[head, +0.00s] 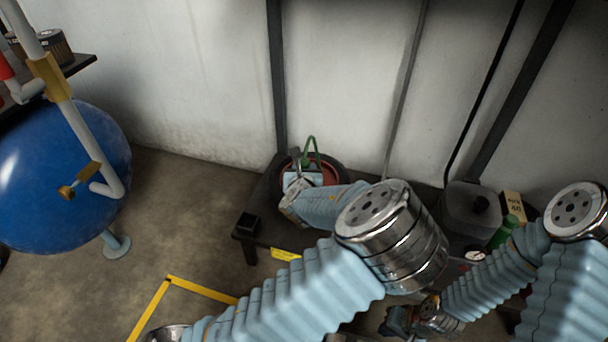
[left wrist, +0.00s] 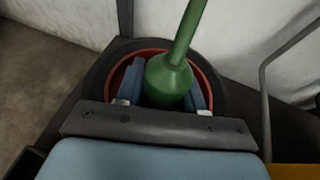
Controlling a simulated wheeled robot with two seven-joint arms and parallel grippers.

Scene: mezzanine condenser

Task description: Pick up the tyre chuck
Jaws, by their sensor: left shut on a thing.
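A green thing with a rounded body and a long thin neck (left wrist: 168,80) stands between the two blue fingers of my left gripper (left wrist: 165,92) in the left wrist view. Its thin green part also shows in the head view (head: 312,150). I cannot tell for sure that it is the tyre chuck. My left gripper is shut on it, over a round black-rimmed dish with a red inside (left wrist: 113,82). The fingers hide part of its body. My right gripper (head: 398,320) is low in the head view, partly hidden by my arm, and its opening is unclear.
The dish rests on a dark low bench (head: 262,195) against the white wall. A translucent lidded tub (head: 470,207), a green bottle (head: 503,232) and a small box (head: 513,206) stand at the right.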

